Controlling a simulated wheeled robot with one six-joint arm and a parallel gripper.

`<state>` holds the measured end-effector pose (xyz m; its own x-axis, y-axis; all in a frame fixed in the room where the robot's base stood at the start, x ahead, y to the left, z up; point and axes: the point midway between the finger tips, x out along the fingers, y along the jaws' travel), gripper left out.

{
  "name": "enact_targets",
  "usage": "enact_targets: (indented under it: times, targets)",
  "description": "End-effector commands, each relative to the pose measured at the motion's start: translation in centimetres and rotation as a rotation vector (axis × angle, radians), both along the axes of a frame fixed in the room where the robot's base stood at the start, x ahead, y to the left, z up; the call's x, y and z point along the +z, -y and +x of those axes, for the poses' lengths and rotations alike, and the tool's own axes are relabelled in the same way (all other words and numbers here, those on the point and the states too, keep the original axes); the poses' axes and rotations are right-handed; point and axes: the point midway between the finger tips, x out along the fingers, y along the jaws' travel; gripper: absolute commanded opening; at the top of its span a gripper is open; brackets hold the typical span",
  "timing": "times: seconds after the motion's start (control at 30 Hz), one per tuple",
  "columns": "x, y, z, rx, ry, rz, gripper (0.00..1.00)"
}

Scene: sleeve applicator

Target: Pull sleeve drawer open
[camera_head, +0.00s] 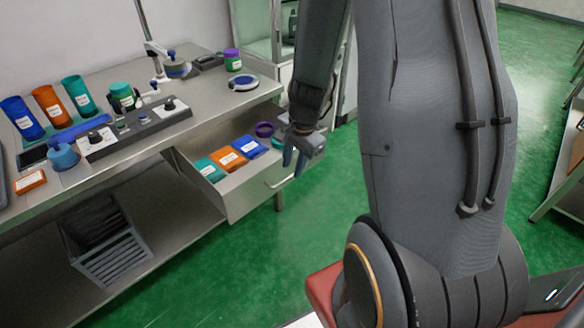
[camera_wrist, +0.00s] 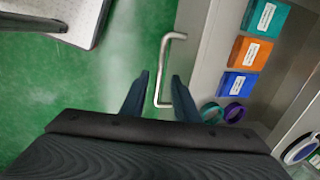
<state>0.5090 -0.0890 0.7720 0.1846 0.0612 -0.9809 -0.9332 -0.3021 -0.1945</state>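The sleeve drawer (camera_head: 236,196) stands pulled out from under the metal bench. In it lie a teal pack (camera_head: 209,169), an orange pack (camera_head: 228,159), a blue pack (camera_head: 249,146) and a purple ring (camera_head: 264,129). The drawer's front has a bar handle (camera_head: 279,182), which also shows in the wrist view (camera_wrist: 163,75). My gripper (camera_head: 294,162) is at the drawer's front, near the handle's right end. In the wrist view, my gripper's fingers (camera_wrist: 158,82) are apart, with the handle's lower end between them in the picture. Contact with the handle cannot be told.
The bench top (camera_head: 205,105) holds blue, orange and teal cups (camera_head: 50,108), a control panel (camera_head: 135,130) and a round white-and-blue device (camera_head: 243,83). A grey crate (camera_head: 105,240) sits on the lower shelf. Green floor (camera_head: 270,250) is clear before the drawer. Another bench stands right (camera_head: 565,185).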

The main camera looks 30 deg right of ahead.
Motion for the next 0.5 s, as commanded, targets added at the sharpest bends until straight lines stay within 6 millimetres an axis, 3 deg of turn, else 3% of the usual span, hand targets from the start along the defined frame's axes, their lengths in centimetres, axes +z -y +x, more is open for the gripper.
enact_targets:
  times: [0.03, 0.2, 0.5]
  targets:
    - [1.2, 0.1, -0.2, 0.001, 0.003, 0.0, 0.28]
    - [3.6, 0.2, -0.7, 0.002, 0.002, -0.001, 0.28]
    - [4.9, 0.2, -1.0, 0.001, -0.001, 0.0, 0.28]
